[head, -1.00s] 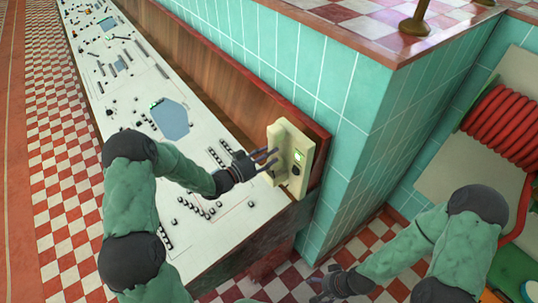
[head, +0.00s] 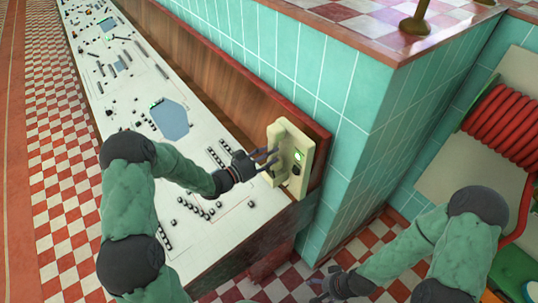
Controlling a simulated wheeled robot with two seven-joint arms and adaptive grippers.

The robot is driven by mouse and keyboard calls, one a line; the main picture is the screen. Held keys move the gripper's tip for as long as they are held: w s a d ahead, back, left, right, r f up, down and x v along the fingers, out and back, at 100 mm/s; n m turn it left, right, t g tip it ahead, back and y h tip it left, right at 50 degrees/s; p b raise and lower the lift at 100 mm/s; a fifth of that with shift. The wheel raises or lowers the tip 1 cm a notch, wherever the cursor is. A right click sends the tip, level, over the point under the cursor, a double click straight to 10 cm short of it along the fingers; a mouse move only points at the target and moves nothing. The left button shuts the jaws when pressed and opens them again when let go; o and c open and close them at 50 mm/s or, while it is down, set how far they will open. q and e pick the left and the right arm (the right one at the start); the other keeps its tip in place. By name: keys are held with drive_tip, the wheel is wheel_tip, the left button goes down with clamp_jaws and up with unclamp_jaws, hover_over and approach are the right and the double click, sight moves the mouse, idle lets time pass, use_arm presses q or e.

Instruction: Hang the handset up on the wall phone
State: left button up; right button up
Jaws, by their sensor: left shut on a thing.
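The cream wall phone (head: 296,148) is fixed at the end of the wooden backboard, above the console's near end. It has a green light and a dark round part on its front. My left gripper (head: 272,160) is at the phone's left side, its dark fingers shut on a cream piece that looks like the handset (head: 273,174). The handset blends with the phone body, so I cannot tell whether it sits in its cradle. My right gripper (head: 325,281) is low in the picture, away from the phone, with its fingers apart and empty.
A long white console (head: 190,150) with many buttons runs along the backboard (head: 230,90). A teal tiled wall (head: 340,90) stands right of the phone. A red coiled hose (head: 505,125) is at the far right. The checkered floor (head: 60,200) is clear at left.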

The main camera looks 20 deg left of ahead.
use_arm(q)
drive_tip(key=shift+f+b, duration=2.5)
drive_tip(key=shift+f, duration=0.05)
idle(2.0)
drive_tip(key=o, duration=1.4)
drive_tip(key=shift+o, duration=0.5)
drive_tip(key=v, duration=0.8)
idle(0.8)
